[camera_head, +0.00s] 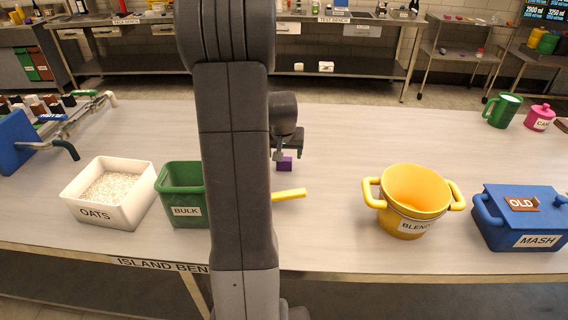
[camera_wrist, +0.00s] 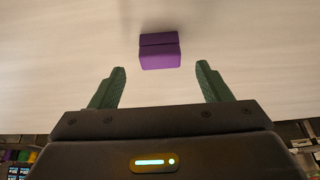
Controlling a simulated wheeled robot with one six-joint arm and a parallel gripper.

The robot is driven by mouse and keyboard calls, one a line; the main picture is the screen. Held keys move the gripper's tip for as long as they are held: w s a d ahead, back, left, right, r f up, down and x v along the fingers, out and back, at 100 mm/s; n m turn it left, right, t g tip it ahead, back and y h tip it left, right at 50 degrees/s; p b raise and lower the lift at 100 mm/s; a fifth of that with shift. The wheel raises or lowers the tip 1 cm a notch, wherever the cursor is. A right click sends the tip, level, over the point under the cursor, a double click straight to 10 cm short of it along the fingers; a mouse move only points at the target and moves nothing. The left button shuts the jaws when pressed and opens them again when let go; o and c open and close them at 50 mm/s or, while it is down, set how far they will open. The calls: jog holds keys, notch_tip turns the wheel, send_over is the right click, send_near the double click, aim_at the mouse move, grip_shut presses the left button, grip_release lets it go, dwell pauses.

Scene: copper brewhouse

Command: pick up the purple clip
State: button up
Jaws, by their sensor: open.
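The purple clip (camera_head: 284,164) is a small block lying on the pale bench top, just right of my arm in the head view. In the wrist view the purple clip (camera_wrist: 160,52) lies ahead of the fingertips, roughly centred between their lines. My gripper (camera_wrist: 160,82) is open and empty, with one green finger on each side. In the head view my gripper (camera_head: 287,150) is just above or behind the clip and partly hidden by my arm. I cannot tell its exact height over the bench.
A yellow handle (camera_head: 289,194) sticks out from behind my arm, close to the clip. The green BULK bin (camera_head: 187,211) and white OATS bin (camera_head: 110,211) stand left. The yellow BLEND pot (camera_head: 408,222) and blue MASH box (camera_head: 520,240) stand right. The bench is clear between clip and pot.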

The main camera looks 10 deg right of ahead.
aim_at(284, 159)
jog(key=shift+x, duration=2.3)
jog(key=c, duration=1.1)
